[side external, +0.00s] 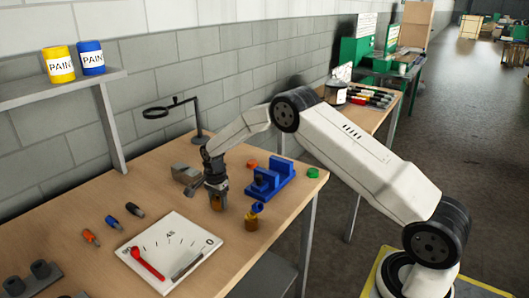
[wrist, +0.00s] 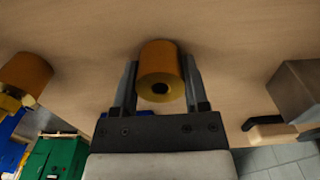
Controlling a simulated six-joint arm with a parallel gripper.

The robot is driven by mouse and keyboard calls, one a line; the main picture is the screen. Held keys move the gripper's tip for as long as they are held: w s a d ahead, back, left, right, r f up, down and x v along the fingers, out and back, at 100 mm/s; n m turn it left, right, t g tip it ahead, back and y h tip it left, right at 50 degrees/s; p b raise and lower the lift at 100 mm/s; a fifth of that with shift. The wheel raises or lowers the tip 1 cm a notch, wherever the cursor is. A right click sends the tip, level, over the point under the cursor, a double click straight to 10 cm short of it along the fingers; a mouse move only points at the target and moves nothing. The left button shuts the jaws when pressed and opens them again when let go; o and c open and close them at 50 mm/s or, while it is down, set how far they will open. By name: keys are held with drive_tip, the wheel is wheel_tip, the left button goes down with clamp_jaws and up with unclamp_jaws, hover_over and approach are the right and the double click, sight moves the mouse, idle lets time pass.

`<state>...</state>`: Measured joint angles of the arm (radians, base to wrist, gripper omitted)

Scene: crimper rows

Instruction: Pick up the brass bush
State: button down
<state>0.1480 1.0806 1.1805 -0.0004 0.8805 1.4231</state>
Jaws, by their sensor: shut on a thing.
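A brass bush (wrist: 160,62), a short golden cylinder with a dark hole in its end, sits between the two fingers of my gripper (wrist: 160,82) in the wrist view. My gripper is shut on it, with a finger against each side. In the side view, my gripper (side external: 216,196) points down over the wooden bench, and the bush (side external: 216,204) shows low between the fingers. It is at or very near the bench top; I cannot tell if it touches.
A blue fixture (side external: 283,180) stands close behind on the right, and a grey block (side external: 184,173) lies behind on the left. A magnifier lamp (side external: 197,118) stands at the back.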

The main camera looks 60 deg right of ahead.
drive_tip(key=shift+r, duration=0.45)
wheel_tip(320, 180, up, 3)
drive_tip(key=shift+f, duration=0.2)
drive_tip(key=s+a+r, duration=0.1)
drive_tip(key=s+r, duration=0.8)
drive_tip(key=s, duration=0.5)
drive_tip(key=shift+a+r, duration=0.3)
drive_tip(key=shift+a, duration=0.05)
